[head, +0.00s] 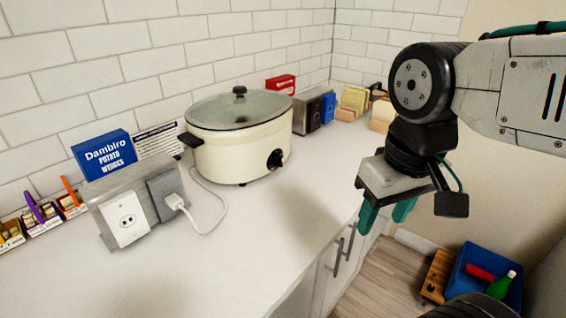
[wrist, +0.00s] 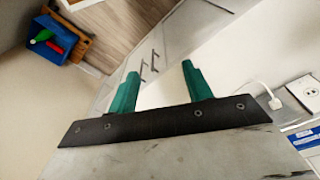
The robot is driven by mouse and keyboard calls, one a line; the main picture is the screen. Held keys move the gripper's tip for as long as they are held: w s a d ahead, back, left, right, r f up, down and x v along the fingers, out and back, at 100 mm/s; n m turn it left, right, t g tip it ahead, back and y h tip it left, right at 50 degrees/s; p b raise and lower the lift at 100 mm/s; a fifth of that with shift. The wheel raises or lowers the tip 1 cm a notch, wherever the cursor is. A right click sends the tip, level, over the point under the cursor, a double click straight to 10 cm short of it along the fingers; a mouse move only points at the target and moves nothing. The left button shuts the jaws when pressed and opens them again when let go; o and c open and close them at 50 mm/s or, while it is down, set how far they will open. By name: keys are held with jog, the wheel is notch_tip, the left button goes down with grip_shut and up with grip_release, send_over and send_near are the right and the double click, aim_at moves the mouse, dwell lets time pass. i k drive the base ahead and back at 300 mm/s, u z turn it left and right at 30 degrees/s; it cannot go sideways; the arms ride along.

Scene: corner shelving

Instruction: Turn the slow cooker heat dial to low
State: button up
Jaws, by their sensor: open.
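The slow cooker (head: 240,135) is cream with a glass lid and stands upright on the white counter near the tiled back wall. Its heat dial (head: 275,160) is a black knob on the front, facing the right of the head view. I cannot read the dial's setting or markings. My gripper (head: 384,216) hangs to the right of the cooker, past the counter's front edge, with its green fingers pointing down. It is open and empty, apart from the dial. The wrist view shows both fingers (wrist: 158,85) spread with nothing between them. The cooker is not visible there.
A power outlet box (head: 130,212) with a plugged-in white cord stands left of the cooker. A blue potato wedges box (head: 105,154) is behind it. A toaster (head: 313,110) stands right of the cooker. The counter's front (head: 270,235) is clear. A blue bin (head: 487,275) is on the floor.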

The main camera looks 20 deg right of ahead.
aim_at(277, 161)
jog(key=k, duration=1.3)
jog(key=z, duration=0.8)
jog(key=i, duration=1.2)
jog(key=u, duration=0.65)
jog(key=i, duration=0.5)
jog(key=u, duration=0.55)
